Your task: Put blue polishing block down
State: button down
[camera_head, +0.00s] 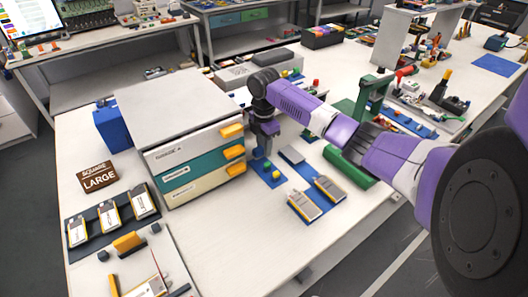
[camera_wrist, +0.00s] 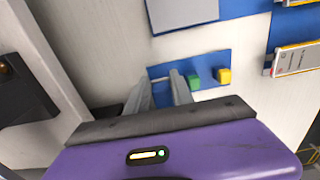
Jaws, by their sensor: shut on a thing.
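My gripper (camera_head: 264,150) points down at the far-left end of a small blue tray (camera_head: 262,178), beside the drawer cabinet. In the wrist view, its two fingers (camera_wrist: 161,84) reach over the left end of the tray (camera_wrist: 208,63), with a narrow gap between them. The gripper is shut on the blue polishing block, which is mostly hidden by the fingers and hard to tell from the blue tray. A green block (camera_wrist: 194,82) and a yellow block (camera_wrist: 224,76) stand on the tray to the right of the fingers. I cannot tell whether the held block touches the tray.
A white cabinet (camera_head: 190,186) with yellow-handled drawers stands close to the left of my gripper. A blue mat (camera_head: 310,190) with pouch cells and a grey plate (camera_head: 292,155) lie to the right. A green press (camera_head: 366,105) stands beyond.

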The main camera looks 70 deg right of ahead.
jog(key=shift+f, duration=1.3)
jog(key=shift+f, duration=0.15)
jog(key=c, duration=1.1)
grip_release()
notch_tip(320, 180, up, 12)
jog(key=shift+r+b, duration=0.2)
jog(key=shift+b, duration=0.1)
